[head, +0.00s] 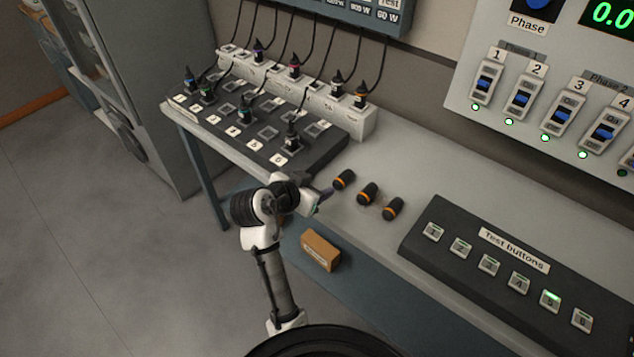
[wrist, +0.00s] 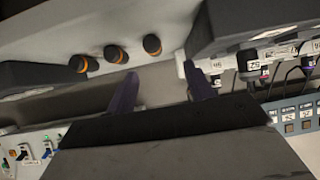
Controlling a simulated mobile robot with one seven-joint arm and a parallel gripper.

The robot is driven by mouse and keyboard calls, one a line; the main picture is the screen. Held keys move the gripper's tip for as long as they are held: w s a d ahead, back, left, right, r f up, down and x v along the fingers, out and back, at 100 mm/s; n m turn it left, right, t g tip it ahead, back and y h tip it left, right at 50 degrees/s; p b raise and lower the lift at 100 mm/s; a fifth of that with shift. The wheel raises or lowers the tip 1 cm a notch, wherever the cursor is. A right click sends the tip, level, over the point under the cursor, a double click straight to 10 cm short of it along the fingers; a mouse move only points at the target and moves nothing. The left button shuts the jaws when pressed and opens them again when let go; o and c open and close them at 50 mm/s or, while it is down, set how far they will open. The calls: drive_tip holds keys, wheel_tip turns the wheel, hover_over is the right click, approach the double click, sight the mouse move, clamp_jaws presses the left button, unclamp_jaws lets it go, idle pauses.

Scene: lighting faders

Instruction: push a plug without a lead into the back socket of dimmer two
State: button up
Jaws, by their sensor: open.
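Three black plugs with orange bands and no leads lie in a row on the bench: the left plug (head: 344,180), the middle plug (head: 368,193) and the right plug (head: 393,209). They also show in the wrist view, the nearest to the fingers being one plug (wrist: 152,45). My gripper (head: 322,196) is open and empty, just left of the left plug; its two fingers (wrist: 160,90) show apart in the wrist view. The dark dimmer board (head: 318,158) stands further left, with numbered sockets in two rows. Several sockets hold plugs with leads; dimmer two's back socket is too small to read clearly.
A white socket strip (head: 355,122) with leaded plugs runs behind the dimmer board. A test button panel (head: 420,236) lies at right, its fifth button lit green. A brown box (head: 320,251) shows below the bench's front edge. Faders (head: 522,100) are on the wall panel.

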sight(336, 183)
drive_tip(key=shift+s+d+f, duration=0.1)
drive_tip(key=shift+d+f, duration=0.25)
drive_tip(key=shift+d, duration=0.05)
drive_tip(key=shift+d+f+b, duration=0.2)
drive_tip(key=shift+f+b, duration=0.05)
drive_tip(key=shift+b, duration=0.05)
drive_tip(key=b+x, duration=0.3)
drive_tip(key=x, duration=0.5)
drive_tip(key=shift+d+b, duration=0.1)
drive_tip(key=shift+b, duration=0.2)
drive_tip(key=shift+r, duration=0.1)
drive_tip(key=shift+c, duration=0.4)
drive_tip(key=c, duration=0.9)
drive_tip(key=shift+r+p, duration=2.15)
drive_tip(key=shift+r, duration=0.4)
drive_tip(key=shift+f, duration=0.1)
